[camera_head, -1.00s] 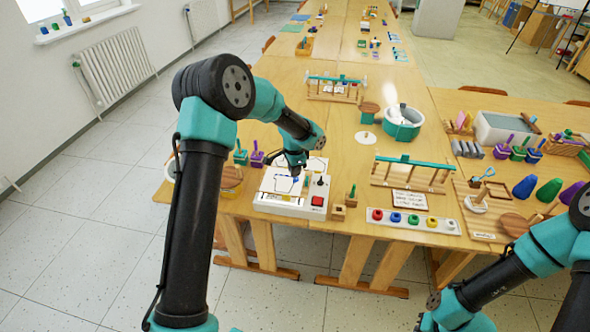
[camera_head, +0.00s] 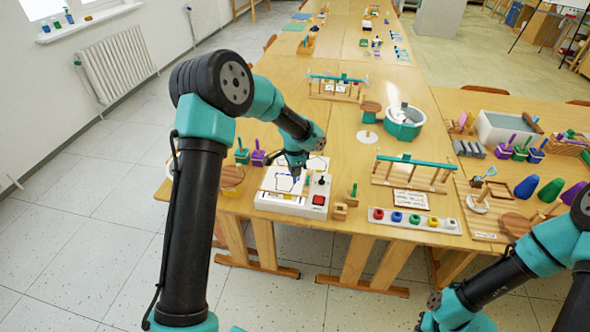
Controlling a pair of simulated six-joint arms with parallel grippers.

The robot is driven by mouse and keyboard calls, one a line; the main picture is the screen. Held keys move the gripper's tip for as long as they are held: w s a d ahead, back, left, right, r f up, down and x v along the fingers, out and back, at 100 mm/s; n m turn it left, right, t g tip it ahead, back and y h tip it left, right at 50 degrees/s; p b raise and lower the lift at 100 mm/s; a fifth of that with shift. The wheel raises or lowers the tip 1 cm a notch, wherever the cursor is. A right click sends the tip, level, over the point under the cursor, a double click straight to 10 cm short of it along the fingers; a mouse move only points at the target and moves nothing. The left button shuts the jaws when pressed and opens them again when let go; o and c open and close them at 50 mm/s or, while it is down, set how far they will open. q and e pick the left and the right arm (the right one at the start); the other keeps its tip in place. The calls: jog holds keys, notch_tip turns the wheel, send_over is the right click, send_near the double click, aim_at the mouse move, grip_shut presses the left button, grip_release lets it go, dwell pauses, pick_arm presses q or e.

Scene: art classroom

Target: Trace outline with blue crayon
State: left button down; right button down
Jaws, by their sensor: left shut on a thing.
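A white drawing device (camera_head: 290,207) with a red button stands near the table's front left corner. A sheet of white paper (camera_head: 272,184) with a dark outline lies on top of it. My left gripper (camera_head: 296,174) is over the right part of the paper and shut on a small blue crayon (camera_head: 295,180), which is mostly hidden by the fingers. Whether the crayon's tip touches the paper cannot be told. My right gripper (camera_head: 447,318) is low at the bottom edge, away from the device; its fingers are not clear.
A strip of coloured knobs (camera_head: 415,220) and a wooden rack with a teal bar (camera_head: 411,173) stand right of the device. A small wooden block (camera_head: 339,211) sits beside the device.

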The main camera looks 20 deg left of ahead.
pick_arm(q)
jog(key=shift+s+d+f, duration=0.1)
jog(key=shift+s, duration=1.75)
dwell(2.2)
jog(key=shift+r, duration=2)
jog(key=d+f+n, duration=0.1)
jog(key=d+n, duration=0.2)
jog(key=d, duration=1.5)
jog(key=shift+w+f, duration=0.35)
jog(key=shift+w, duration=0.05)
jog(key=shift+d, duration=0.1)
jog(key=shift+f, duration=2)
jog(key=shift+f, duration=0.1)
